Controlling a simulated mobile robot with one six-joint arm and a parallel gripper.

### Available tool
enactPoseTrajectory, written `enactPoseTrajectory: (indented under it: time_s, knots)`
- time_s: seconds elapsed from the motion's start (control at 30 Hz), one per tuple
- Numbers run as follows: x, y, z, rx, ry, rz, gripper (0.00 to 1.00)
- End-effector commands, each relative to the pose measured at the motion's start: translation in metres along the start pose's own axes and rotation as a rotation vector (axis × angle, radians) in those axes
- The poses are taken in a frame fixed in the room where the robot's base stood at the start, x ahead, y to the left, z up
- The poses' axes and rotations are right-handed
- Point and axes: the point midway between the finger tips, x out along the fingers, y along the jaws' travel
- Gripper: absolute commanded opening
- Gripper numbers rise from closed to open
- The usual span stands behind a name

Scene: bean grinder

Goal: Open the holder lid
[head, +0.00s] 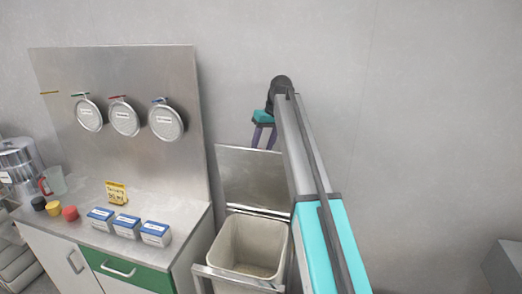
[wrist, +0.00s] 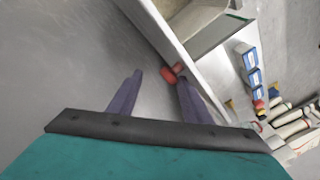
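The holder (head: 248,247) is a bin with a cream liner in a metal frame, at the lower middle of the head view. Its grey metal lid (head: 254,180) stands raised, roughly upright, behind the open mouth. My gripper (head: 263,137) is just above the lid's top edge, fingers pointing down. In the wrist view the fingers (wrist: 160,80) are apart with nothing held between them. A red knob (wrist: 171,75) shows by the right fingertip, at a pale panel edge (wrist: 158,32) that seems to be the lid's. Whether finger and knob touch I cannot tell. The knob is not seen in the head view.
A counter (head: 160,212) stands left of the bin, with blue-and-white boxes (head: 126,228), a yellow card (head: 117,193) and small coloured items. Round tins (head: 125,119) hang on the metal backboard (head: 140,65). The wall is close behind the lid. A grey block (head: 505,265) is at right.

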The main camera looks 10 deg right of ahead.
Motion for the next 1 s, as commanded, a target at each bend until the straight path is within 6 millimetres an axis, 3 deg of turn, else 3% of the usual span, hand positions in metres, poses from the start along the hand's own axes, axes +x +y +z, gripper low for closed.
enactPoseTrajectory:
  time_s: [0.47, 0.7, 1.0]
  knots:
    - [-0.063, 0.002, -0.002, 0.002, 0.002, 0.001, 0.42]
    - [-0.104, 0.001, -0.002, 0.001, 0.002, 0.001, 0.42]
    - [-0.123, 0.0, -0.002, 0.001, 0.001, 0.0, 0.42]
